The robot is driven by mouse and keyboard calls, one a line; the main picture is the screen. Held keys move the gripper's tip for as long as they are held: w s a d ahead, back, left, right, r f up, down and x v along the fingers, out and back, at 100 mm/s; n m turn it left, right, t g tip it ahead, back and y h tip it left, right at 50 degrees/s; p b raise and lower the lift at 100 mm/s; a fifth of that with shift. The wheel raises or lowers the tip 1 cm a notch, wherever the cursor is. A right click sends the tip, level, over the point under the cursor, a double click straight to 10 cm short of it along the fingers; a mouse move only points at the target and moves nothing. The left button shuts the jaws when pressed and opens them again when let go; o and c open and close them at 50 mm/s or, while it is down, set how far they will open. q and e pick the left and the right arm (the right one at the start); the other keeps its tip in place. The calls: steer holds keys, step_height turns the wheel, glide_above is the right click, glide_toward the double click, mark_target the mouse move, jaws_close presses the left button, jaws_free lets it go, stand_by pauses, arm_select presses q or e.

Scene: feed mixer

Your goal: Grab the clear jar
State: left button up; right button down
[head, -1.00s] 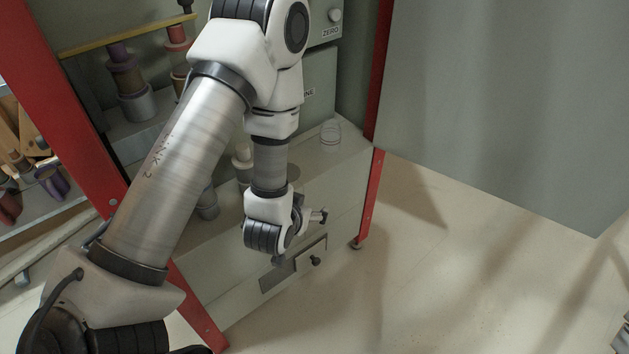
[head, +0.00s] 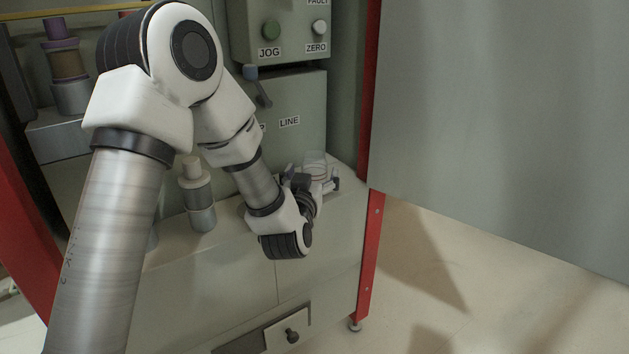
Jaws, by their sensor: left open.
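The clear jar (head: 316,160) stands upright on the right end of the grey counter, near the red post. It is see-through, and its lower part is partly covered by my left gripper. My left gripper (head: 314,184) is open at the near side of the jar, with one finger to the jar's left and one to its right. I cannot tell whether the fingers touch the glass. My right gripper is not in view.
A stacked bottle-like container (head: 197,195) stands on the counter left of my wrist. A grey control box (head: 283,28) with JOG and ZERO buttons hangs behind, above a LINE panel (head: 289,122) with a lever. A red post (head: 368,245) and a large grey panel (head: 500,120) bound the right side.

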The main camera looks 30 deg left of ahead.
arm_select(q)
steer(key=shift+w+a, duration=0.15)
steer(key=shift+w, duration=0.25)
steer(key=c, duration=1.2)
steer(key=shift+r, duration=0.1)
steer(key=shift+c, duration=0.2)
